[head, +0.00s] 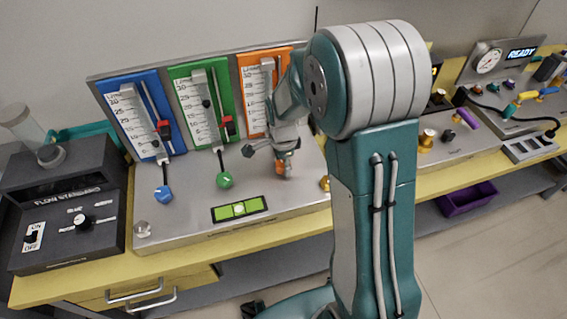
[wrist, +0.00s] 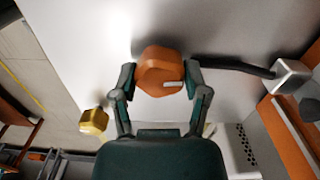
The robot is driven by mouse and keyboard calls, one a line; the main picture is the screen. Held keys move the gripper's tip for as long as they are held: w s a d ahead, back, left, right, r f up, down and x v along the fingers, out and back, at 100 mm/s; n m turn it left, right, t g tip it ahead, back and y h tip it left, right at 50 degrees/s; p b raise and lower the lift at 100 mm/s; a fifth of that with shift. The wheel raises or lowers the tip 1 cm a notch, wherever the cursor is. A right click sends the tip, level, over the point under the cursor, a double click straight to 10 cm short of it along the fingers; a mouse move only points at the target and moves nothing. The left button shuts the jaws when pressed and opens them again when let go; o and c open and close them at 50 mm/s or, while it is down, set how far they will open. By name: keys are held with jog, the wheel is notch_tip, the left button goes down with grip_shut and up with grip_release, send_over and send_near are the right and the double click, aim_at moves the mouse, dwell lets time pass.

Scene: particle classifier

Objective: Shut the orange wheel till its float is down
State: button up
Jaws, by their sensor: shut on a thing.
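The orange wheel (wrist: 158,72) is a faceted knob with a pale mark, seen large in the wrist view between my two fingers. My gripper (wrist: 160,80) is shut on it from both sides. In the head view the orange wheel (head: 281,168) is mostly hidden below my gripper (head: 285,155). The orange flow panel (head: 254,104) with its scale stands behind. My arm covers its right part, and I cannot make out its float. A dark stem (wrist: 232,66) runs from the wheel to a metal fitting (wrist: 291,77) in the wrist view.
The blue panel (head: 140,110) and green panel (head: 200,100) stand to the left, with a blue wheel (head: 164,193) and a green wheel (head: 224,180). A green level (head: 239,208) lies in front. A yellow knob (wrist: 93,121) is near my gripper. A dark flow standard box (head: 70,215) stands far left.

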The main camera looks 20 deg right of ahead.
aim_at(282, 163)
jog(key=shift+a+m, duration=0.1)
jog(key=shift+m, duration=0.4)
jog(key=o, duration=1.1)
jog(key=shift+o, duration=0.2)
jog(key=shift+a, duration=0.1)
jog(key=shift+r, duration=0.1)
notch_tip(282, 163, up, 12)
jog(key=shift+f, duration=0.2)
jog(key=shift+w, duration=0.1)
